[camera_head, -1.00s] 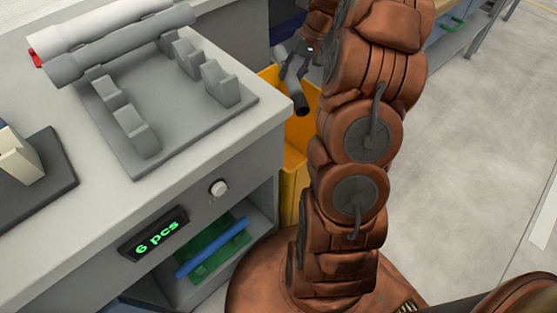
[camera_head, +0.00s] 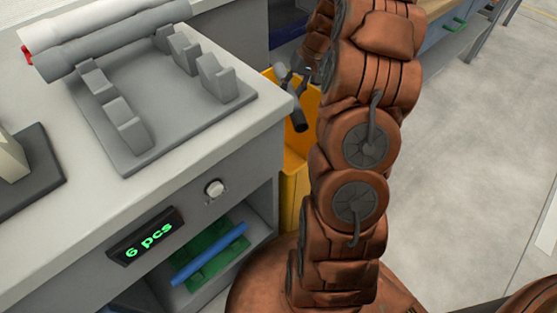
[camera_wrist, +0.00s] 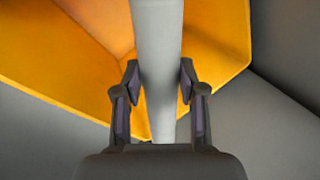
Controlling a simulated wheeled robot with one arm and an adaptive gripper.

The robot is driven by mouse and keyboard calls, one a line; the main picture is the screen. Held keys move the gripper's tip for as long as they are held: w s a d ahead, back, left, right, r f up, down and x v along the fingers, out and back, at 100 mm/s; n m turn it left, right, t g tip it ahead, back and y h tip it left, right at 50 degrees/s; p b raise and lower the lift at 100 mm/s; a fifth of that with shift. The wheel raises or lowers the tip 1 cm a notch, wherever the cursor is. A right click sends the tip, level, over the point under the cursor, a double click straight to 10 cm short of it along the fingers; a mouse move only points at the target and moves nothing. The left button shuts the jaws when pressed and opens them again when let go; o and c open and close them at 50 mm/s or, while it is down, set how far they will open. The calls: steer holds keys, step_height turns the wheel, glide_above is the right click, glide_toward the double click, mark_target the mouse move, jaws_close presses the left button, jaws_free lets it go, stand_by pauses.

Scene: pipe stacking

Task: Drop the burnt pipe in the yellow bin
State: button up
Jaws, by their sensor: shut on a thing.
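A grey pipe with a dark end (camera_head: 299,119) hangs tilted over the yellow bin (camera_head: 294,195). My gripper (camera_head: 296,84) is shut on this pipe, partly hidden behind my arm. In the wrist view the pipe (camera_wrist: 157,55) runs up between the two fingers of my gripper (camera_wrist: 160,85), and its far end is cut off by the picture edge. The yellow bin (camera_wrist: 60,55) shows behind and below the pipe in that view. My arm covers the right part of the bin in the head view.
A light counter (camera_head: 215,145) stands left of the bin, its corner close to it. On it, a grey rack (camera_head: 150,100) holds a white pipe (camera_head: 90,25) and a grey pipe (camera_head: 115,42). A shelf below holds a blue pipe (camera_head: 212,252). Open floor (camera_head: 470,150) lies to the right.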

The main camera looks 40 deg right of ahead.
steer(key=o, duration=1.3)
steer(key=shift+r, duration=0.15)
steer(key=v, duration=1.1)
steer(key=shift+d+r, duration=0.3)
steer(key=shift+r, duration=0.05)
steer(key=shift+s, duration=0.1)
